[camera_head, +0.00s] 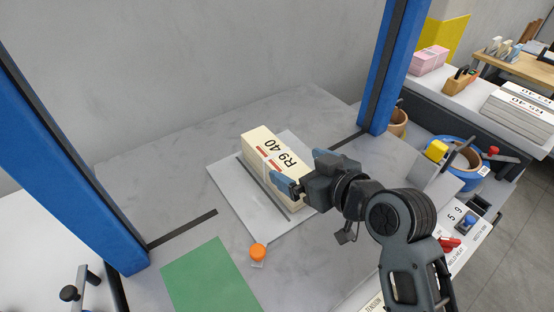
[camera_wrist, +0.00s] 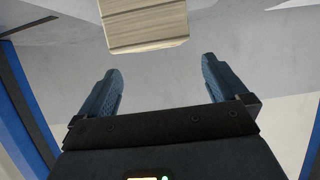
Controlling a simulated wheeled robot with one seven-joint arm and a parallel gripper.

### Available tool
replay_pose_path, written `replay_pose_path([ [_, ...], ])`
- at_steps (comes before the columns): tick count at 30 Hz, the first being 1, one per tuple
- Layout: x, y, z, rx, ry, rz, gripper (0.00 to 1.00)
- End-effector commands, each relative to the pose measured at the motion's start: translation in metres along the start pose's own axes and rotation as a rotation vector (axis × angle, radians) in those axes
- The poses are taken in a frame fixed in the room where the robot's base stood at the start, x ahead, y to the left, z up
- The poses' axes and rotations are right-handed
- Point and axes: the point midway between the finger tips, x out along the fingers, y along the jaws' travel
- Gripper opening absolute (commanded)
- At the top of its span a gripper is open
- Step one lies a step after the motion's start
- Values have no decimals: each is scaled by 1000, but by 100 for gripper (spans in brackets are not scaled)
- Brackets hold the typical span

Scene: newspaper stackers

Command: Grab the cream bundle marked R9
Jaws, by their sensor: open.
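The cream bundle (camera_head: 262,148) marked "R9 40" lies on a light grey plate (camera_head: 226,180) in the middle of the table. It has red bars beside the lettering. In the wrist view the bundle (camera_wrist: 145,24) shows its layered edge at the top, ahead of the fingertips. My gripper (camera_head: 302,172) is at the bundle's right end in the head view and hides part of it. In the wrist view my gripper (camera_wrist: 160,80) has its fingers spread wide with nothing between them. I cannot tell from the head view whether a finger touches the bundle.
Blue posts stand at left (camera_head: 70,130) and right (camera_head: 392,65) of the bundle. A green mat (camera_head: 210,278) and an orange knob (camera_head: 258,252) lie in front. A pink bundle (camera_head: 428,60) and grey stacks (camera_head: 520,112) sit at right. The table behind the bundle is clear.

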Motion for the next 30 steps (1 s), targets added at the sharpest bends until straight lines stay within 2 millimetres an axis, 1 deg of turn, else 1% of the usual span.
replay_pose_path([
  [3, 13, 0, -2, -1, 1, -1, 100],
  [8, 27, 1, -1, 0, 0, -1, 100],
  [15, 60, 4, 0, -1, 0, -1, 100],
  [18, 68, 4, 0, -1, 1, -1, 100],
  [26, 72, 4, 1, 0, 2, 1, 100],
  [27, 72, 4, 1, 0, 2, 1, 99],
  [30, 71, 4, 1, 0, 2, 1, 89],
])
